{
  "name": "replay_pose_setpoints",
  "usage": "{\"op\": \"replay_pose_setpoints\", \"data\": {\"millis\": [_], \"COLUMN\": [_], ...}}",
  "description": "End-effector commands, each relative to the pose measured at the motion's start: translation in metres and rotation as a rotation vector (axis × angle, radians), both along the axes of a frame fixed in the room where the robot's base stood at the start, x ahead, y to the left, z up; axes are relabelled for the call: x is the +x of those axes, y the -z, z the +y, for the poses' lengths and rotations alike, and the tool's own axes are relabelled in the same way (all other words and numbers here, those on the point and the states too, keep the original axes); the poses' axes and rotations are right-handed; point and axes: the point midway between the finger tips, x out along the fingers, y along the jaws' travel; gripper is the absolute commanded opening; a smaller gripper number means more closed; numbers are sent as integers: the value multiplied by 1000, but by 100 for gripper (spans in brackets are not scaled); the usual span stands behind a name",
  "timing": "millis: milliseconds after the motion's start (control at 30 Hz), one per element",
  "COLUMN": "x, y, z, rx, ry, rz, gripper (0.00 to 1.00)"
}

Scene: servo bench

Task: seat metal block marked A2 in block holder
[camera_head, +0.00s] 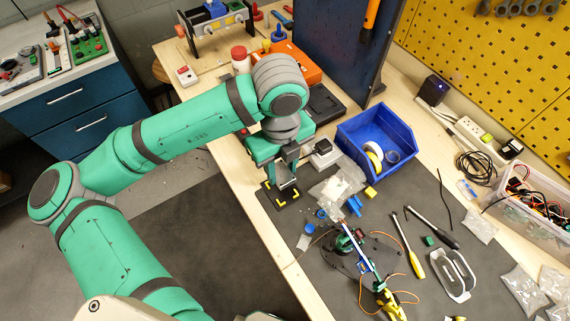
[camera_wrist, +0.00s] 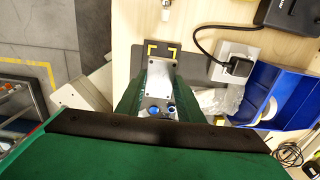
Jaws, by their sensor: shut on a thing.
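My gripper (camera_head: 285,168) is shut on a silver metal block (camera_wrist: 157,70), which shows between the two green fingers in the wrist view (camera_wrist: 158,92). No A2 marking is readable on it. In the head view the gripper points down above a dark pad with yellow corner marks (camera_head: 268,196). The pad also shows beyond the block in the wrist view (camera_wrist: 151,48). The block hides part of the pad, and I cannot tell whether they touch. I cannot make out a separate block holder.
A grey adapter (camera_head: 325,156) stands close to the gripper's right, with a blue bin (camera_head: 382,128) beyond it. A clear plastic bag (camera_head: 333,190), blue caps, wires and tools lie on the grey mat at lower right. The bench edge is left of the pad.

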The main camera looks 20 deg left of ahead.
Motion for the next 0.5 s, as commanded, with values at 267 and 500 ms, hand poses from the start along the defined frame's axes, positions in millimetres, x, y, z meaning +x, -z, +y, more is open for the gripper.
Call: {"op": "replay_pose_setpoints", "data": {"millis": [267,500], "x": [0,0], "y": [23,40], "z": [-2,-3], "rx": [-1,-1], "ry": [2,5], "rz": [2,1], "gripper": [9,9]}}
